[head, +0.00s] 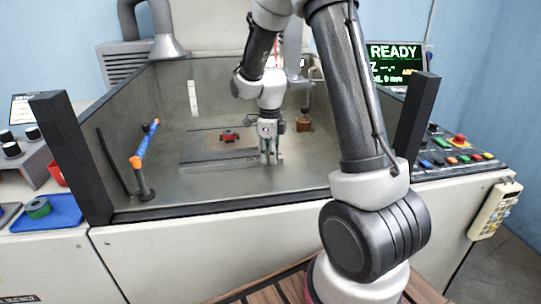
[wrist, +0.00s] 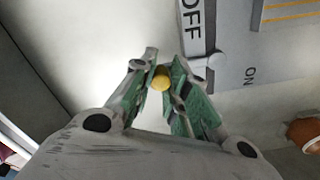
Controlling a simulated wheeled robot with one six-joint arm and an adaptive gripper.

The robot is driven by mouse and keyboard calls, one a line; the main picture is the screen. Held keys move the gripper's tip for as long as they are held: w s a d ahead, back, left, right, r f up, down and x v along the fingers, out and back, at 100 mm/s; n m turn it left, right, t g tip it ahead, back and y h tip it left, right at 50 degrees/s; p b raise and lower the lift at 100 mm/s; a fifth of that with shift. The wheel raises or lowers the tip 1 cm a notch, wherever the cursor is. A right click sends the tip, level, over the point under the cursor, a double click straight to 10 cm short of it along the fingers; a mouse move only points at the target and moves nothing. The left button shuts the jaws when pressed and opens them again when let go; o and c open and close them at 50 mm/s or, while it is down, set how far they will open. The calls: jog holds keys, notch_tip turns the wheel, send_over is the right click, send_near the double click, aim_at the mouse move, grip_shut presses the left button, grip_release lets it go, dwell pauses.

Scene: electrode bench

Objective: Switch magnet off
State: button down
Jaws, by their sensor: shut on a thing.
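In the wrist view, my gripper (wrist: 165,72) is shut on a round yellow knob (wrist: 161,82), which sits between its green-padded fingertips. Just beyond the fingertips is a grey plate with an OFF mark (wrist: 196,18) above and an ON mark (wrist: 251,75) to the right. A pale round pivot (wrist: 216,62) lies between the marks and the knob. The link from pivot to knob is mostly hidden by the fingers. In the head view, my gripper (head: 271,157) points down at the right front of the flat magnet bed (head: 200,155) and hides the knob.
A small red part (head: 229,136) lies on the bed. An orange-and-blue jointed hose (head: 145,146) stands at the left of the tank. A copper-coloured block (head: 303,124) hangs to the right of my gripper. The tank walls surround the work area; its front floor is clear.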

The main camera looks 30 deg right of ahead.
jog(key=c, duration=1.3)
grip_release()
jog(key=shift+c, duration=0.2)
notch_tip(320, 180, up, 12)
